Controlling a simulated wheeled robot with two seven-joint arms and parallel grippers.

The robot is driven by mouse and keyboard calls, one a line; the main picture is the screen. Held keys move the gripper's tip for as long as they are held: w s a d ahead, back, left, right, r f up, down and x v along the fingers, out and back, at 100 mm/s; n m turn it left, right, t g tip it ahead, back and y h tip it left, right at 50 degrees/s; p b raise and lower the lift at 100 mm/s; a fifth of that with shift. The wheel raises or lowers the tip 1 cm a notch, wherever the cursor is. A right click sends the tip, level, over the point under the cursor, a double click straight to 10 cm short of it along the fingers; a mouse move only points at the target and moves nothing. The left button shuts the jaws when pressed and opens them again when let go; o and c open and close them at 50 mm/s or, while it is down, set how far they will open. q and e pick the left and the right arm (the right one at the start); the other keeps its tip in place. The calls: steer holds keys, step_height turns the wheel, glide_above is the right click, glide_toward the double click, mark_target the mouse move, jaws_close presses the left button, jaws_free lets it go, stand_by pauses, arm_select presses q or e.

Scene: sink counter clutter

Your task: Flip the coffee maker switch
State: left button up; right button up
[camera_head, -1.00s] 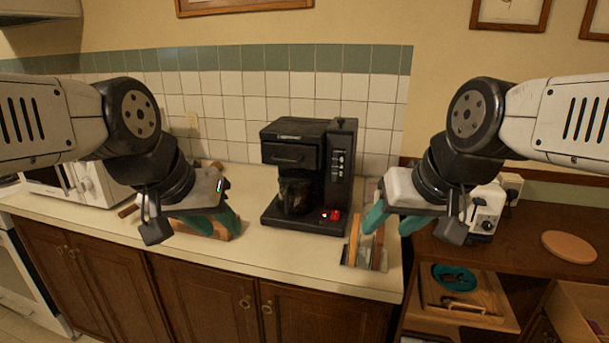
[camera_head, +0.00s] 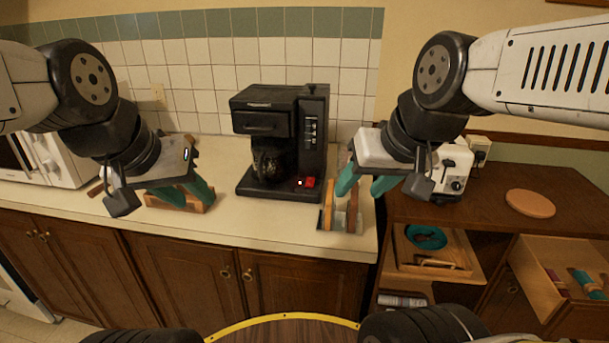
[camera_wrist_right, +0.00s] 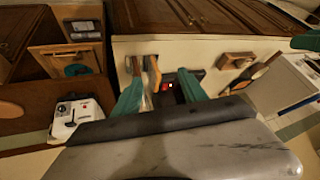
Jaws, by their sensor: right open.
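The black coffee maker (camera_head: 266,126) stands upright on the counter against the tiled wall, with a glass carafe (camera_head: 270,166) inside. Its red switch (camera_head: 309,183) is on the front right of the base, beside a small white light. The switch also shows between the fingers in the right wrist view (camera_wrist_right: 165,87). My right gripper (camera_head: 362,187) is open and empty, right of the switch and apart from it, above the wooden boards. My left gripper (camera_head: 187,193) looks open, left of the coffee maker, in front of a wooden block; its fingertips partly cover that block.
Upright wooden boards in a rack (camera_head: 328,218) stand at the counter's right front, close to the switch. A white toaster (camera_head: 455,172) and a round wooden board (camera_head: 530,203) are on the brown side cabinet. A microwave (camera_head: 55,155) stands far left. Counter before the coffee maker is clear.

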steer(key=shift+w+r, duration=0.15)
steer(key=shift+w, duration=0.15)
steer(key=c, duration=0.7)
steer(key=shift+m+g, duration=0.3)
steer(key=shift+g, duration=0.1)
steer(key=w, duration=0.1)
steer(key=w+r, duration=0.1)
steer(key=w, duration=0.3)
steer(key=shift+w+r, duration=0.25)
jaws_close()
steer(key=w+a+f+m+g+h, duration=0.1)
steer(key=w+a+f, duration=0.1)
steer(key=w, duration=1)
steer(key=w+a+f+m+h, duration=0.2)
steer(key=w+a+f, duration=0.1)
steer(key=w, duration=0.9)
steer(key=shift+a+g, duration=0.25)
steer(key=shift+g, duration=0.15)
